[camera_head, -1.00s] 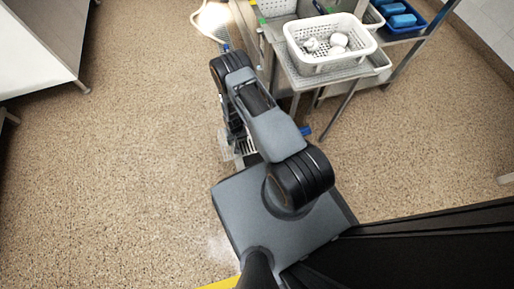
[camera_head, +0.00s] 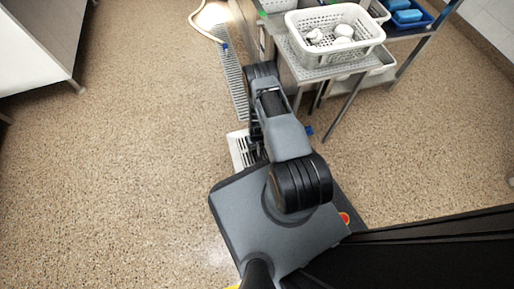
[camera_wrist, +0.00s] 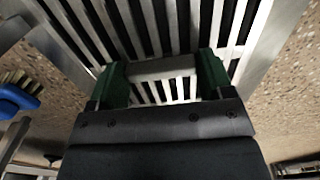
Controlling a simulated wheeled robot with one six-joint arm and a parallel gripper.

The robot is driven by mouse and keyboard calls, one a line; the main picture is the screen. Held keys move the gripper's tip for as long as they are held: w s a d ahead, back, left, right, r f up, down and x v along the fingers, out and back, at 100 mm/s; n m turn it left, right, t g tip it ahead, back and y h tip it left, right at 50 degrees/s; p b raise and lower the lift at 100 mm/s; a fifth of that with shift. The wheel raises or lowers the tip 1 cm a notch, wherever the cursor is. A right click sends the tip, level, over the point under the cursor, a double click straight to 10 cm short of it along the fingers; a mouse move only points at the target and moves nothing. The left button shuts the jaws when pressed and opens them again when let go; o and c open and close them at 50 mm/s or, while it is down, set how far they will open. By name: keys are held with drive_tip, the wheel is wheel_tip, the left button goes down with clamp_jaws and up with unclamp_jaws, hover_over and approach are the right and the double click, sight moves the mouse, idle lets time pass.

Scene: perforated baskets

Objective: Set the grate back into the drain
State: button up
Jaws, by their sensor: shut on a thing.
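In the wrist view, the metal grate (camera_wrist: 65,45) has pale slats with dark gaps and fills the upper part of the picture. My gripper (camera_wrist: 162,75) has green fingers, shut on a light grey bar among the slats. In the head view, a pale slotted piece (camera_head: 238,150), apparently the grate, shows left of my arm, partly covered by it. A long slotted drain strip (camera_head: 232,80) runs along the floor beyond it. My gripper is hidden behind my arm there. I cannot tell how far the grate is above the drain.
A metal stand (camera_head: 325,70) with a white perforated basket (camera_head: 300,48) holding white items is at the upper right, close to my arm. A blue tray (camera_head: 425,22) is behind it. A blue brush (camera_wrist: 15,95) shows in the wrist view. Open floor (camera_head: 140,150) lies to the left.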

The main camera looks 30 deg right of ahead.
drive_tip(key=shift+f, duration=0.45)
drive_tip(key=o, duration=1.3)
drive_tip(key=shift+f, duration=0.15)
